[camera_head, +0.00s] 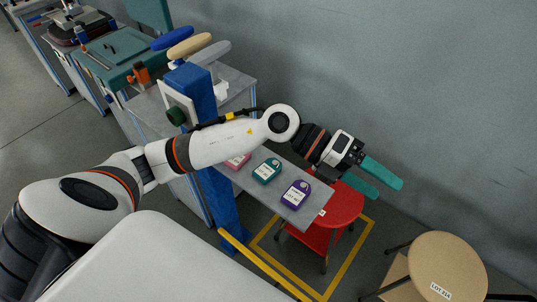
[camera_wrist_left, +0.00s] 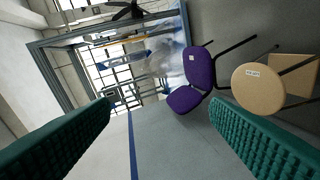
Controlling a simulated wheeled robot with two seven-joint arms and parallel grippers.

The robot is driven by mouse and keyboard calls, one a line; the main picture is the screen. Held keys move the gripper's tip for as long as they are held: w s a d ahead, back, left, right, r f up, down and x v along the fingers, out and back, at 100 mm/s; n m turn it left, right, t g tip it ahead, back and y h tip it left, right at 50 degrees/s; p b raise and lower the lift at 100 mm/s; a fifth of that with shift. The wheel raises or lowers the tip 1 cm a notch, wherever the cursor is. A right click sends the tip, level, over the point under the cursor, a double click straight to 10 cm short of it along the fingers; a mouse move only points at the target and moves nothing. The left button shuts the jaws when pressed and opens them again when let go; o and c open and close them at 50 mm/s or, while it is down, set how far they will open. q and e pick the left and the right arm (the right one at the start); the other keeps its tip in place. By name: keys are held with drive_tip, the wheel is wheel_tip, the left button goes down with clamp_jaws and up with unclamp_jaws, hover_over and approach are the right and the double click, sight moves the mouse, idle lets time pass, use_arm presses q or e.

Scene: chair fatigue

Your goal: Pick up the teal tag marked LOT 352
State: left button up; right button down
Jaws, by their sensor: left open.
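The teal tag (camera_head: 267,171) lies on a narrow grey shelf (camera_head: 316,205) in the head view, between a pink tag (camera_head: 238,161) and a purple tag (camera_head: 296,194). It has a white label whose print is too small to read. My left gripper (camera_head: 391,191) has green fingers and is open and empty. It is to the right of the tags, past the shelf's end and apart from them. In the left wrist view its two fingers (camera_wrist_left: 160,105) stand wide apart, with no tag between them. My left forearm covers part of the shelf's back and lies close by the pink tag.
A blue post (camera_head: 198,92) stands at the shelf's left. A red stool (camera_head: 340,205) is below the shelf's right end. A tan stool (camera_head: 447,268) is at lower right. A yellow rail (camera_head: 262,262) runs in front. A purple chair (camera_wrist_left: 199,72) shows in the wrist view.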

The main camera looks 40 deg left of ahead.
use_arm(q)
drive_tip(key=w+a+f+m+y, duration=0.1)
drive_tip(key=w+a+f+y, duration=0.2)
drive_tip(key=a+f+y, duration=0.6)
drive_tip(key=n+y, duration=0.2)
drive_tip(key=y, duration=0.4)
approach(268, 168)
drive_tip(key=shift+g, duration=0.4)
drive_tip(key=f+b, duration=0.2)
drive_tip(key=f, duration=0.1)
drive_tip(key=f+b, duration=0.2)
drive_tip(key=b, duration=0.1)
drive_tip(key=f+b, duration=0.2)
drive_tip(key=f, duration=0.1)
drive_tip(key=shift+w+d+f+b, duration=0.1)
drive_tip(key=shift+w+f+b, duration=0.2)
drive_tip(key=shift+w+b, duration=0.05)
drive_tip(key=shift+r, duration=0.1)
drive_tip(key=c, duration=1.1)
